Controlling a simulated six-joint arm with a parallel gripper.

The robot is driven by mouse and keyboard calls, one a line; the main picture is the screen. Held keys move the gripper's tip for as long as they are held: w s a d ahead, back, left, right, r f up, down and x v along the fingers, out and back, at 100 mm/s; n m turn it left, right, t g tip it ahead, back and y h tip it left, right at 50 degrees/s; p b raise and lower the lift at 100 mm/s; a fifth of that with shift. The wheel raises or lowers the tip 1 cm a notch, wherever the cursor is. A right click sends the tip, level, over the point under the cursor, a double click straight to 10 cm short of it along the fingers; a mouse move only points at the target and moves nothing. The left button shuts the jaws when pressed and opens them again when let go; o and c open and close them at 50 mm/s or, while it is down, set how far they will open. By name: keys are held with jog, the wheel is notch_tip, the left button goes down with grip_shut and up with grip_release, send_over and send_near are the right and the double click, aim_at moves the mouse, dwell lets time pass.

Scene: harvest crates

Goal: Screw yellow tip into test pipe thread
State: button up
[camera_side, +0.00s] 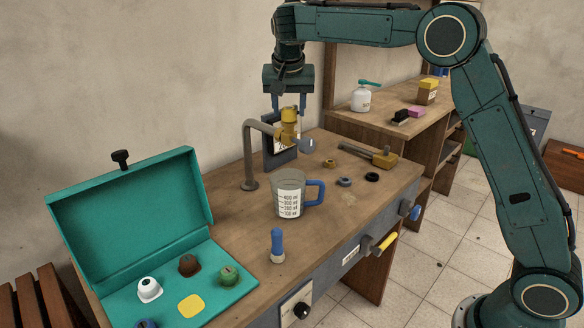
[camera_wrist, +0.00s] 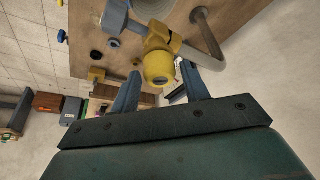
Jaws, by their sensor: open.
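A grey pipe (camera_side: 248,155) rises from the bench and bends over at the top. A yellow fitting (camera_side: 289,130) with a round yellow top sits at the pipe's end, and a grey-blue round part points off to its right. In the wrist view the yellow fitting (camera_wrist: 158,68) shows its rounded end toward the camera, with the pipe (camera_wrist: 207,38) behind. I cannot tell whether its top is a separate yellow tip. My gripper (camera_side: 289,108) points down just above it, open, fingertips on either side near its top. In the wrist view my gripper (camera_wrist: 157,90) holds nothing.
An open teal case (camera_side: 130,215) holds white, brown, green and blue knobbed pieces and a flat yellow patch (camera_side: 190,305). A dark framed panel stands behind the fitting.

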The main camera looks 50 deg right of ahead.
dwell(0.4)
jog(key=shift+n+y, duration=0.3)
jog(key=shift+n, duration=0.6)
jog(key=shift+n+t+y, duration=0.3)
jog(key=shift+n+t, duration=0.1)
jog(key=shift+n, duration=0.4)
jog(key=shift+d, duration=0.1)
jog(key=shift+n, duration=0.7)
jog(key=shift+y, duration=0.3)
jog(key=shift+n, duration=0.4)
jog(key=shift+n+y, duration=0.4)
jog(key=shift+n, duration=0.3)
